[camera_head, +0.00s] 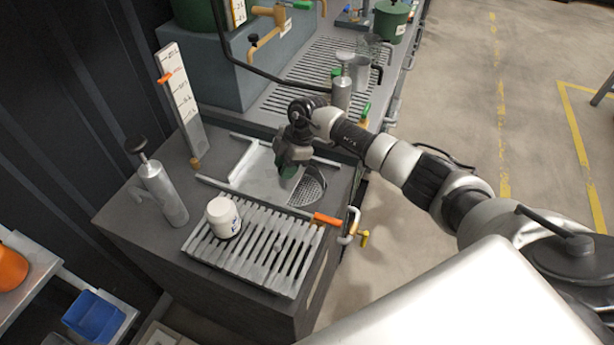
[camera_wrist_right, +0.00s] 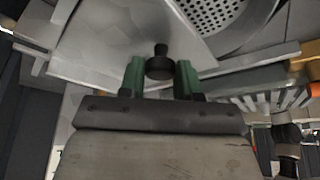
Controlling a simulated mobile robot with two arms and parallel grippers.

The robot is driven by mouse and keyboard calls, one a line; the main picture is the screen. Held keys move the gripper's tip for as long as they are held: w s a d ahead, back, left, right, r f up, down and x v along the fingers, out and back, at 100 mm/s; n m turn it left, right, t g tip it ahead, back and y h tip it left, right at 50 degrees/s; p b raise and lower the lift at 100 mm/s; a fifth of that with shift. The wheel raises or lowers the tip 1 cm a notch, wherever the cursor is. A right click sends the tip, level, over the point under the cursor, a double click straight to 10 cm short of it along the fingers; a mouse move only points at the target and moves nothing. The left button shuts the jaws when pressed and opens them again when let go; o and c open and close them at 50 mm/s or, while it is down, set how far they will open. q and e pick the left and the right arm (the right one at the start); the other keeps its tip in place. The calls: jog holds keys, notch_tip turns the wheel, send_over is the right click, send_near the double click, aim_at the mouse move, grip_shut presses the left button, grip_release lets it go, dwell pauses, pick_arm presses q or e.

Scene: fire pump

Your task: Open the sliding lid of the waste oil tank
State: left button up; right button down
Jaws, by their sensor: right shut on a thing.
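The waste oil tank (camera_head: 150,235) is a dark grey box with a flat top in the head view. Its sliding lid (camera_head: 256,178) is a flat metal plate between rails. A perforated round strainer (camera_head: 309,188) shows beside the lid, partly uncovered. The lid (camera_wrist_right: 110,45) and strainer (camera_wrist_right: 215,12) also show in the right wrist view. A small dark knob (camera_wrist_right: 160,66) on the lid stands between the green fingers of my right gripper (camera_head: 288,167), which is shut on it. The fingers hide part of the lid in the head view. My left gripper is not in view.
A slatted grate (camera_head: 265,254) with a white jar (camera_head: 223,217) lies in front of the lid. A metal pump can (camera_head: 163,193) stands at left, a level gauge (camera_head: 183,99) behind. An orange-handled valve (camera_head: 327,219) sits at the right edge. Open floor lies to the right.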

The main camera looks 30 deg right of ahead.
aim_at(254, 170)
jog(key=w+a+b, duration=0.1)
jog(key=w+a, duration=0.1)
jog(key=w+a+b, duration=0.2)
jog(key=w, duration=0.1)
jog(key=shift+a+f, duration=0.1)
jog(key=shift+a, duration=0.1)
jog(key=shift+w+a+b, duration=0.35)
jog(key=shift+w, duration=0.05)
jog(key=c, duration=0.8)
grip_release()
jog(key=shift+d+r, duration=0.1)
jog(key=shift+r, duration=0.1)
jog(key=b+v, duration=0.1)
jog(key=v, duration=0.9)
jog(key=shift+s+r, duration=0.1)
jog(key=shift+r, duration=0.25)
